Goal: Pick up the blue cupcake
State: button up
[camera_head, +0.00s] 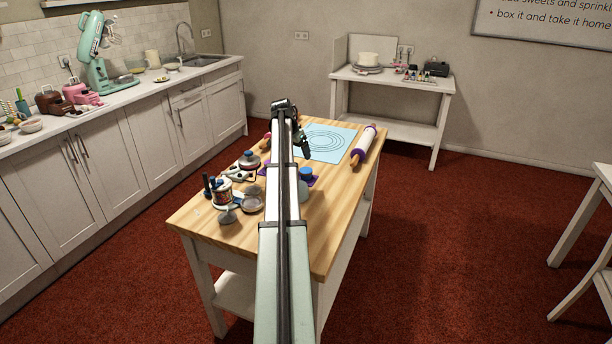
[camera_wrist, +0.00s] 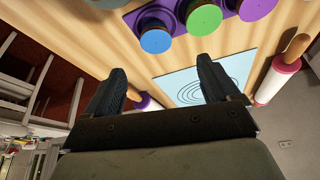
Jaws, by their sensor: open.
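In the wrist view, the blue cupcake (camera_wrist: 155,40) shows as a round blue top on a brown body, at the near edge of a purple tray (camera_wrist: 178,12). A green one (camera_wrist: 203,19) and a purple one (camera_wrist: 257,6) sit beside it to the right. My gripper (camera_wrist: 161,68) is open and empty, its two dark fingers apart from the cupcake. In the head view, my gripper (camera_head: 302,148) hangs over the table by the light-blue mat. My arm hides much of the tray there. A blue top (camera_head: 306,173) shows right of the arm; I cannot tell if it is the cupcake.
A second rolling pin is partly hidden behind my arm.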

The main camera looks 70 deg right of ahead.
send_over(306, 170)
jog(key=w+a, duration=0.1)
jog(key=a, duration=0.1)
jog(key=f, duration=0.5)
jog(key=shift+w+a+f, duration=0.1)
jog(key=shift+a+f, duration=0.1)
jog(key=shift+f, duration=0.2)
jog(key=shift+s+x, duration=0.2)
jog(key=shift+x, duration=1.15)
jog(key=shift+s+x, duration=0.2)
jog(key=shift+x, duration=1.15)
jog(key=shift+r, duration=0.1)
jog(key=c, duration=1.2)
jog(key=shift+o, duration=0.2)
